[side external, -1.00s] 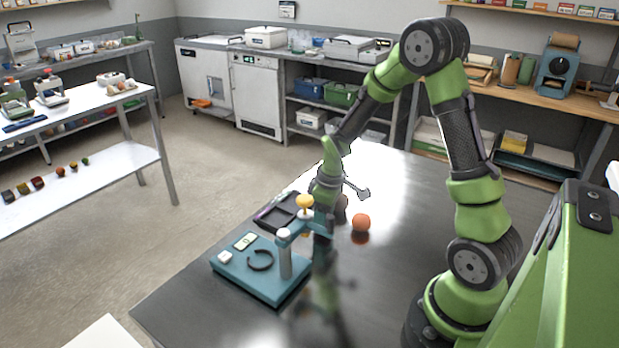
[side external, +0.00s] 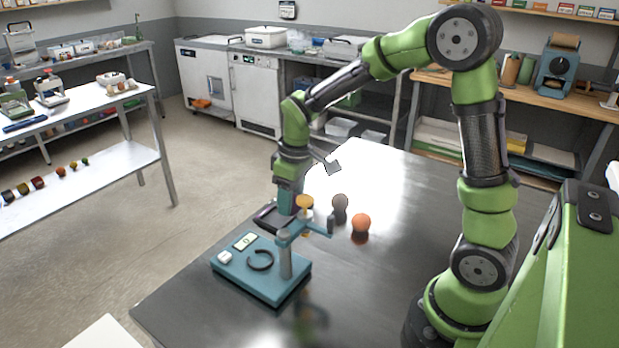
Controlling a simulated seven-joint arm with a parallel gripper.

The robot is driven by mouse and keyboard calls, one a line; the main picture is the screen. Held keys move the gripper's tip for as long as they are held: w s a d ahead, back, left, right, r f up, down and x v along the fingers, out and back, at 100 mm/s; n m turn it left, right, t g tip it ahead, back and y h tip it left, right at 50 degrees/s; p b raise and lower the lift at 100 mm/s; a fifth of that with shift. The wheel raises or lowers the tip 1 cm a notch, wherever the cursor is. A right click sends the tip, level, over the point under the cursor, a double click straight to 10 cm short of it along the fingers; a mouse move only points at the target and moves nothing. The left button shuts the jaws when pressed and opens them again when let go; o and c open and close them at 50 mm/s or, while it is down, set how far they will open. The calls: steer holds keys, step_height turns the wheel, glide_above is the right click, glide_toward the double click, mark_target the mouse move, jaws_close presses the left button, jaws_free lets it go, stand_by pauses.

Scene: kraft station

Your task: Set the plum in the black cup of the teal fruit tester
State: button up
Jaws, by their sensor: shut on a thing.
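The teal fruit tester (side external: 235,272) stands on the dark table, with a black cup (side external: 260,260) shaped like an open ring on its base. My gripper (side external: 289,208) points down just behind the tester's arm, left of the knob, and above the table. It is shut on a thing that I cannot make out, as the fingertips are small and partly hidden. I cannot pick out the plum with certainty. A dark round fruit (side external: 340,201) sits on the table to the right of the gripper.
An orange fruit (side external: 361,222) rests right of the tester. A black tray (side external: 266,217) lies behind the tester, partly covered by my gripper. The table (side external: 400,190) is clear at the back and right. The tester's post and arm stand close to my gripper.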

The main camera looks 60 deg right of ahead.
steer(key=a, duration=1)
steer(key=shift+w+a+f, duration=0.1)
steer(key=shift+w+f, duration=0.15)
steer(key=shift+f, duration=1.2)
steer(key=shift+w+f, duration=0.2)
steer(key=shift+f, duration=1.2)
steer(key=shift+f, duration=0.7)
steer(key=o, duration=1.1)
steer(key=shift+o, duration=0.2)
step_height(320, 180, up, 8)
steer(key=shift+r, duration=0.1)
